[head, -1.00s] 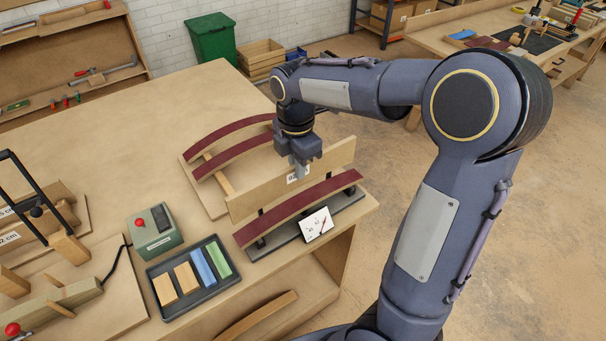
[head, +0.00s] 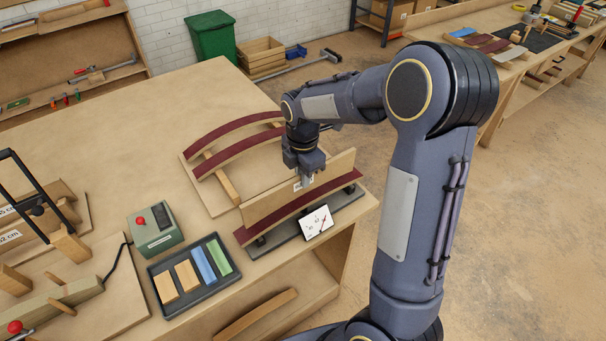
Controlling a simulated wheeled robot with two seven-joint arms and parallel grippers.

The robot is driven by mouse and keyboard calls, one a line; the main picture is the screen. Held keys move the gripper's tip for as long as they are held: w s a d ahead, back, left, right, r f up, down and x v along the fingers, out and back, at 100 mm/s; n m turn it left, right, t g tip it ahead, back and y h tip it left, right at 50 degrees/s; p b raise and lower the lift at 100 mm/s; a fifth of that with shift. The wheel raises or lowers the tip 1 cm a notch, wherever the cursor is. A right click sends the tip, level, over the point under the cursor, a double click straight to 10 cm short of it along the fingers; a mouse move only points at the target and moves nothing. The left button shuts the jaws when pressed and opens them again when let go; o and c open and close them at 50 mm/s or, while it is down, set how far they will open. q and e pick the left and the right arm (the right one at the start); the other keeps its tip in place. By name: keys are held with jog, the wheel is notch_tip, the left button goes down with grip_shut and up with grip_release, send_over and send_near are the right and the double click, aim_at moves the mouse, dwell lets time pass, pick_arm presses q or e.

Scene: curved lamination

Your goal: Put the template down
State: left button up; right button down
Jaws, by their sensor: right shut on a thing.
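The template, a light wooden board with a white label (head: 262,207), stands on edge behind a dark red curved strip (head: 290,213). My right gripper (head: 307,180) is shut on the middle of its upper edge, covering part of the label. The template's lower edge is hidden behind the strip, so I cannot tell whether it touches anything. The strip rests on a dark grey stand (head: 345,197) at the bench's front right edge. My left gripper is not in view.
Two more dark red curved strips (head: 232,131) lie on a wooden board behind the template. A white gauge card (head: 316,222) leans at the stand's front. A tray (head: 212,288) of coloured blocks and a green box (head: 155,230) sit left. Bare bench lies at the back left (head: 130,130).

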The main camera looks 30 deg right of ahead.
jog(key=shift+f+b, duration=0.3)
jog(key=shift+f, duration=0.25)
jog(key=c, duration=1.5)
grip_release()
notch_tip(320, 180, up, 13)
jog(key=s+a+f+m+t+y, duration=0.1)
jog(key=s+a+m+t, duration=0.1)
jog(key=s+m, duration=0.5)
jog(key=s+a+m+t+y, duration=0.1)
jog(key=s+a+m, duration=0.2)
jog(key=s+m, duration=0.4)
jog(key=s+a+f+m+t+y, duration=0.1)
jog(key=s+a+m+t, duration=0.1)
jog(key=s+m, duration=0.4)
jog(key=shift+s+a+f+m+t+y+p, duration=0.1)
jog(key=shift+s+f+m+t+y+p, duration=0.1)
jog(key=shift+s, duration=0.35)
jog(key=shift+s+a+f+m+t+y+p, duration=0.1)
jog(key=shift+s+f+m+y+p, duration=0.1)
jog(key=shift+s, duration=0.35)
jog(key=shift+r, duration=0.1)
